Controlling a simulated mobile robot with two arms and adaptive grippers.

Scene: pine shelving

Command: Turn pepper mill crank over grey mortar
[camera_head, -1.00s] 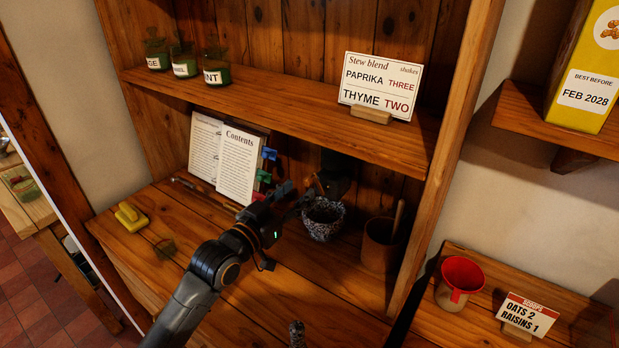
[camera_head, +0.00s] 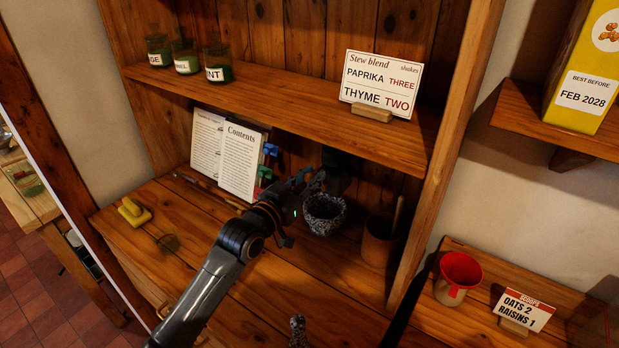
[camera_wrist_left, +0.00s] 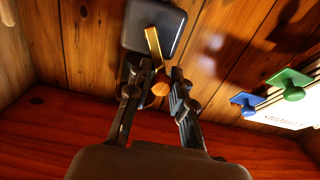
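The pepper mill (camera_head: 338,172) is a dark body against the back panel, above the mortar and mostly in shadow. In the left wrist view its dark housing (camera_wrist_left: 135,30) carries a brass crank arm (camera_wrist_left: 154,46) with a round orange-brown knob (camera_wrist_left: 160,85) at its end. The speckled grey mortar (camera_head: 324,222) stands upright on the lower board below the mill. My left gripper (camera_head: 312,180) is at the mill, above and left of the mortar's rim. In the wrist view its fingers (camera_wrist_left: 157,76) are apart, with the knob between them; contact is unclear. My right gripper is out of view.
An open book (camera_head: 238,165) stands left of the gripper, with blue and green knobs (camera_wrist_left: 293,94) near it. A wooden pot (camera_head: 379,243) stands right of the mortar. The upper shelf (camera_head: 285,108) overhangs the mill. A speckled rod-like object (camera_head: 297,330) is at the front.

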